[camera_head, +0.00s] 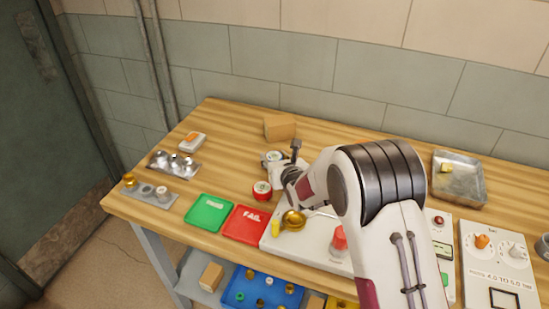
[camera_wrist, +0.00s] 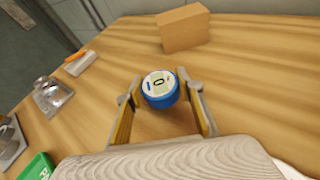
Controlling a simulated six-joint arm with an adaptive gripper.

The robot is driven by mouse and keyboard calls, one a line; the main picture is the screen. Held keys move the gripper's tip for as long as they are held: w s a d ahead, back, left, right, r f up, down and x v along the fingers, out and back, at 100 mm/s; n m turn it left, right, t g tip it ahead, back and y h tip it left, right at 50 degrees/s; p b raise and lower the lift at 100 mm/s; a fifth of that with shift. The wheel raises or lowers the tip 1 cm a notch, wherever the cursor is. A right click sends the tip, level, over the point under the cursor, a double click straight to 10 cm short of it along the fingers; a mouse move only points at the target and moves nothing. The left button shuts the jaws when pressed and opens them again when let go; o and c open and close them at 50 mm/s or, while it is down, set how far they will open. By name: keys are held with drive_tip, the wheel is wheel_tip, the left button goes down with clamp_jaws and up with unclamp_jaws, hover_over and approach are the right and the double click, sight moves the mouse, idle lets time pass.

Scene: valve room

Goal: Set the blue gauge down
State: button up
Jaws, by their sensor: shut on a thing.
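The blue gauge (camera_wrist: 160,90), a short round body with a white dial facing up, sits between the two fingers of my gripper (camera_wrist: 165,98) in the wrist view. The fingers are shut on its sides, and it looks upright. In the head view my gripper (camera_head: 274,162) is over the back part of the table, and the gauge's pale dial (camera_head: 273,156) shows only small. I cannot tell whether the gauge's base touches the wooden table (camera_head: 350,140) or hangs just above it.
A cardboard box (camera_head: 280,127) stands just behind the gauge. A red gauge (camera_head: 262,190) is in front. A green tray (camera_head: 209,213) and a red FAIL tray (camera_head: 245,224) lie nearer the front edge. Metal holders (camera_head: 173,164) are at left. Bare wood surrounds the gripper's left side.

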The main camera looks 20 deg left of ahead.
drive_tip(key=o, duration=1.3)
drive_tip(key=shift+f, duration=0.1)
drive_tip(key=shift+r, duration=0.2)
drive_tip(key=shift+v, duration=6)
